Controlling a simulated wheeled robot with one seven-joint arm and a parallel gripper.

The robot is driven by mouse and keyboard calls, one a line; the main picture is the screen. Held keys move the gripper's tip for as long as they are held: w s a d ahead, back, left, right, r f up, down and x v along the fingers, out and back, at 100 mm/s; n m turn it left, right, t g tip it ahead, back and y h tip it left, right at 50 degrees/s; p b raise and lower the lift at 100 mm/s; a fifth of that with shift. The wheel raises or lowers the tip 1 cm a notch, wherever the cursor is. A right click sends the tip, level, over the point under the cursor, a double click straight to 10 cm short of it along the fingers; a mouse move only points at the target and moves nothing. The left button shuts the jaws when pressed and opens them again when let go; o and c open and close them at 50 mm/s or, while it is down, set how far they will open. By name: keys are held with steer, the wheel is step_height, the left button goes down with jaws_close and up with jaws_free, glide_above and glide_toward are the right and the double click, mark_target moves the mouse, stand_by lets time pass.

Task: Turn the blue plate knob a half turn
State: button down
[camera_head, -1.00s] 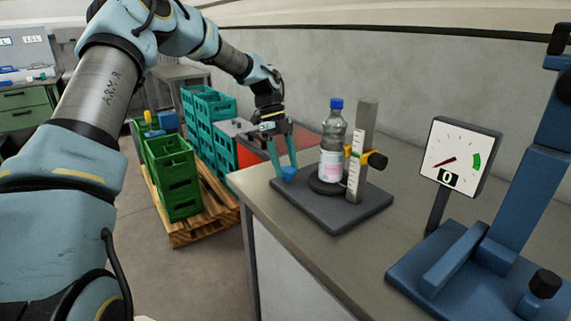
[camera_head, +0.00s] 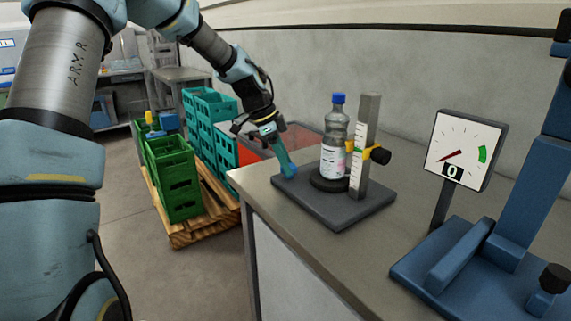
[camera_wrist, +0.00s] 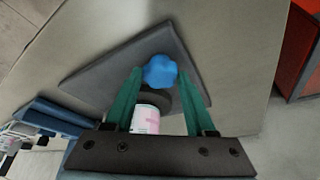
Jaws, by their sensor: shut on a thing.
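The blue plate knob (camera_wrist: 160,72) is lobed and sits at the near left corner of the dark base plate (camera_head: 338,215). In the head view the knob (camera_head: 290,171) is partly hidden by the fingers. My gripper (camera_head: 287,165) reaches down and is shut on the knob. In the wrist view the green fingertips (camera_wrist: 158,76) lie on either side of it. A clear bottle (camera_head: 334,140) with a blue cap and a pale label stands upright on a round dark turntable (camera_head: 330,184) on the plate.
A grey post (camera_head: 365,150) with a scale, yellow pointer and black knob stands beside the bottle. A dial sign (camera_head: 464,150) and blue press stand (camera_head: 480,255) are to the right. Green crates (camera_head: 172,178) on a pallet stand left of the bench.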

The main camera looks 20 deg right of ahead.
steer(key=n+t, duration=0.1)
steer(key=n, duration=0.1)
steer(key=n+b, duration=0.1)
steer(key=n, duration=0.1)
steer(key=n+t+b, duration=0.1)
steer(key=n, duration=0.1)
steer(key=shift+s+t, duration=0.25)
steer(key=shift+t, duration=0.05)
steer(key=n, duration=0.2)
steer(key=n+t+b, duration=0.1)
steer(key=n, duration=0.1)
steer(key=n+t, duration=0.1)
steer(key=n, duration=0.1)
steer(key=shift+s+d+n+y, duration=0.15)
steer(key=shift+s+n+y, duration=0.15)
steer(key=n+y, duration=0.1)
steer(key=n, duration=0.2)
steer(key=n+t+y, duration=0.1)
steer(key=n, duration=0.2)
steer(key=shift+s+d+n+t+b, duration=0.1)
steer(key=shift+d+n+t+b, duration=0.1)
steer(key=shift+n+t+b, duration=0.15)
steer(key=n+y+p, duration=0.1)
steer(key=n, duration=0.2)
steer(key=shift+d+r, duration=0.1)
steer(key=shift+n+y+p, duration=0.35)
steer(key=shift+n+y, duration=0.35)
steer(key=shift+n, duration=0.45)
steer(key=shift+c, duration=1.2)
jaws_free()
